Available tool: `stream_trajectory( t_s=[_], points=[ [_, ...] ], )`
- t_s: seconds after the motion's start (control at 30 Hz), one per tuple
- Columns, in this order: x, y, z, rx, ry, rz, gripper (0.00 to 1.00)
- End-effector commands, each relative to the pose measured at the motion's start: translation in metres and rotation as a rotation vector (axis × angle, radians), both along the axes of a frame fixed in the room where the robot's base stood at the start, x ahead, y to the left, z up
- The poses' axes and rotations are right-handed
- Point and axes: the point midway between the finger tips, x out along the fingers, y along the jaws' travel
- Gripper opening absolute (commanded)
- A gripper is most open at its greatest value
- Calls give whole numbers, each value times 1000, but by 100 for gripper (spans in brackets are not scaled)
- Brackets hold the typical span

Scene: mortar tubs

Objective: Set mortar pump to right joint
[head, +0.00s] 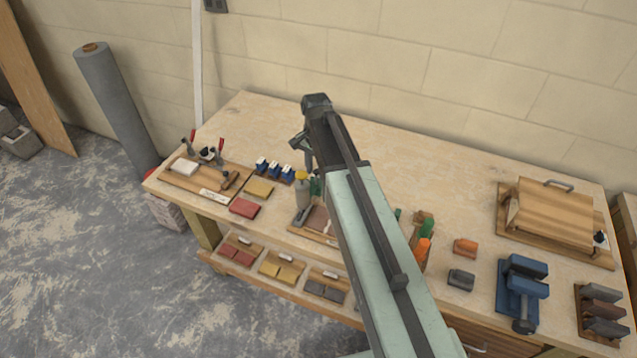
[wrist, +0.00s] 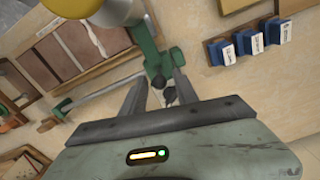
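A device with a pale cylinder, a yellow cap and green parts, which looks like the mortar pump (head: 303,192), stands at the bench's front edge, partly behind my arm. In the wrist view its green part (wrist: 150,52) reaches down to my fingertips, with the yellow cap (wrist: 62,8) at the top left. My gripper (head: 307,158) is over the pump's far side. In the wrist view my gripper (wrist: 160,78) has its fingers apart, with a dark end piece between them. I cannot tell whether they touch it. A tray with reddish-brown tiles (wrist: 75,45) lies beside the pump.
Several blue blocks (head: 273,168) stand left of the pump. A clamp board (head: 205,178) is at the far left, and a wooden box (head: 553,215) at the right. Orange, grey and blue items line the front right. The bench's back middle (head: 430,165) is clear.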

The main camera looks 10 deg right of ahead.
Motion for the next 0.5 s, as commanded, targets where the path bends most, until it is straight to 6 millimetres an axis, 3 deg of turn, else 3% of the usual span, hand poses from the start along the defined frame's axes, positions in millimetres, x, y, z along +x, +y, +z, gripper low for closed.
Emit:
stream_trajectory(
  t_s=[0.03,0.13,0.47,0.5],
  points=[
    [0,0,-19,0,0,0,36],
    [0,0,-32,0,0,0,36],
    [0,-1,-34,0,0,-1,36],
    [0,-1,-34,0,0,-1,28]
  ],
)
